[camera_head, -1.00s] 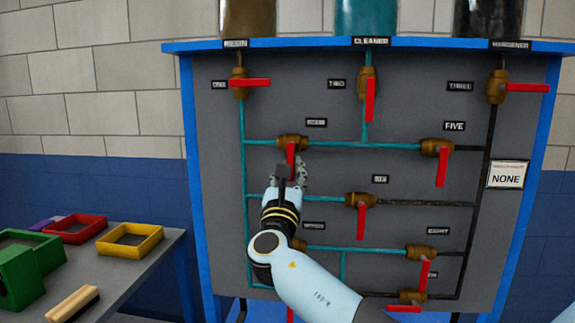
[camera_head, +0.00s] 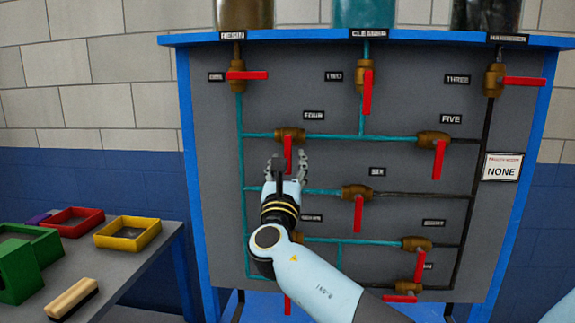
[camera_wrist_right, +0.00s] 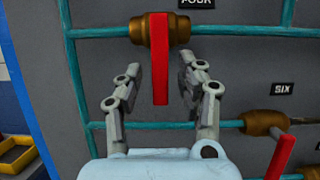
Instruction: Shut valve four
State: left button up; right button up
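Valve four is a brass body (camera_head: 290,135) on a horizontal teal pipe, under the label FOUR (camera_head: 314,115). Its red handle (camera_head: 288,156) hangs straight down, across the pipe. My right gripper (camera_head: 287,158) is open just in front of it. In the right wrist view the red handle (camera_wrist_right: 159,58) stands between the two spread fingers (camera_wrist_right: 157,78), with a gap on each side, and neither finger appears to touch it. The brass body (camera_wrist_right: 160,30) is just above the fingertips. My left gripper is not in view.
Valve six (camera_head: 356,193) and valve five (camera_head: 433,140) are to the right, handles down. Valve one's handle (camera_head: 247,76) points right, along the top. A grey table with a red tray (camera_head: 72,222) and a yellow tray (camera_head: 127,234) stands at left.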

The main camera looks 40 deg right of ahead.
jog(key=v, duration=1.2)
jog(key=shift+f, duration=0.1)
